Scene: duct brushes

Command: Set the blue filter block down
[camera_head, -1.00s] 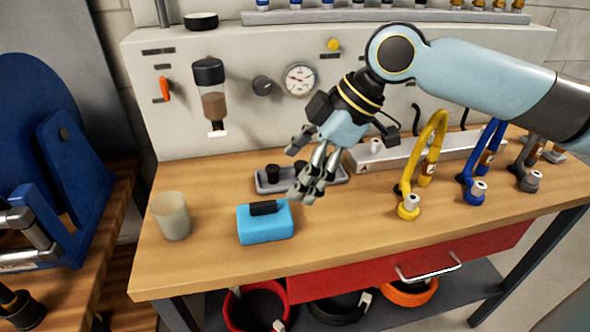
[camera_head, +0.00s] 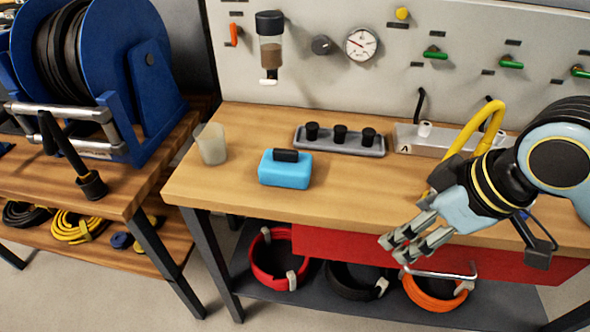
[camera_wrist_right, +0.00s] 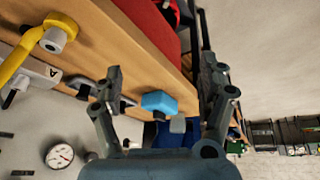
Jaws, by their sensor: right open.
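The blue filter block (camera_head: 285,173) rests upright on the wooden workbench (camera_head: 235,195), with its dark top grip facing up. It also shows in the right wrist view (camera_wrist_right: 159,103), apart from my fingers. My right gripper (camera_head: 400,250) is open and empty, in front of the bench's front edge, to the right of the block. In the right wrist view its two fingers (camera_wrist_right: 160,85) stand wide apart. My left gripper is not in view.
A translucent cup (camera_head: 211,144) stands left of the block. A grey tray with black knobs (camera_head: 340,140) lies behind it. A yellow hose (camera_head: 470,130) rises near my right arm. A red drawer (camera_head: 350,248) with a handle sits below the bench top. A blue hose reel (camera_head: 150,70) is at left.

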